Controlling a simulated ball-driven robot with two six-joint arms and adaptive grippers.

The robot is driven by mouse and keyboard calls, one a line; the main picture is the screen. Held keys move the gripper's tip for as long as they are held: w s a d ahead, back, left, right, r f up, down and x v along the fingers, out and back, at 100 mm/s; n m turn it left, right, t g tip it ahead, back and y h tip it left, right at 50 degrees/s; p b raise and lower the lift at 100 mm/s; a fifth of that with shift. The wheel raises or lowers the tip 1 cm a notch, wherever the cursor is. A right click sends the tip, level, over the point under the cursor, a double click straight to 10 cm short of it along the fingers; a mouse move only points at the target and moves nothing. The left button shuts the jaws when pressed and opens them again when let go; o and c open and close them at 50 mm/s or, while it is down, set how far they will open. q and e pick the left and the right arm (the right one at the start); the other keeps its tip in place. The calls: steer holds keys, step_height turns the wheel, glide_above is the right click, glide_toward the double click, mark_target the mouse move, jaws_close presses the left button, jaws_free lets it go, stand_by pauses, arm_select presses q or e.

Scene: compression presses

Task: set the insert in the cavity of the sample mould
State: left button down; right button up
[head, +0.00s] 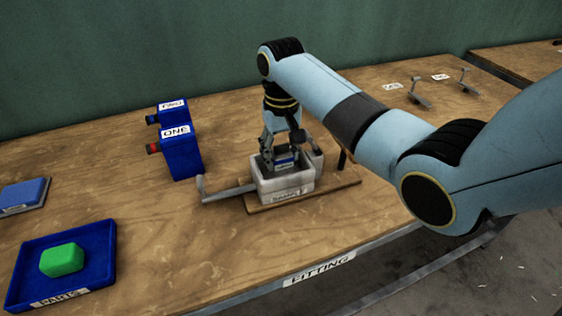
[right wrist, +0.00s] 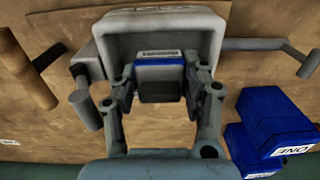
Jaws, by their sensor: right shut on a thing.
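The sample mould (head: 285,192) is a pale grey open box with a label on its front, standing on a wooden board on the bench. Its rim also shows in the right wrist view (right wrist: 160,22). My right gripper (head: 282,158) points down into the mouth of the mould. It is shut on the insert, a blue block with a white label and a dark face (right wrist: 160,68). The insert is between the two fingers, within the outline of the cavity. I cannot tell whether it touches the cavity floor. My left gripper is not in view.
A grey handle (head: 228,193) sticks out left of the mould. Blue boxes ONE (head: 182,158) and TWO (head: 172,105) stand behind to the left. A blue PARTS tray (head: 98,275) holds a green block (head: 62,260). Small levers (head: 420,97) stand far right. Bare bench lies between tray and mould.

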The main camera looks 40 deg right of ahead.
mark_target(282, 163)
step_height(282, 163, down, 3)
steer(key=shift+r, duration=0.2)
steer(key=shift+f, duration=0.15)
steer(key=o, duration=1)
steer(key=shift+f, duration=0.15)
step_height(282, 163, up, 12)
steer(key=shift+r+b, duration=0.15)
steer(key=shift+b, duration=0.15)
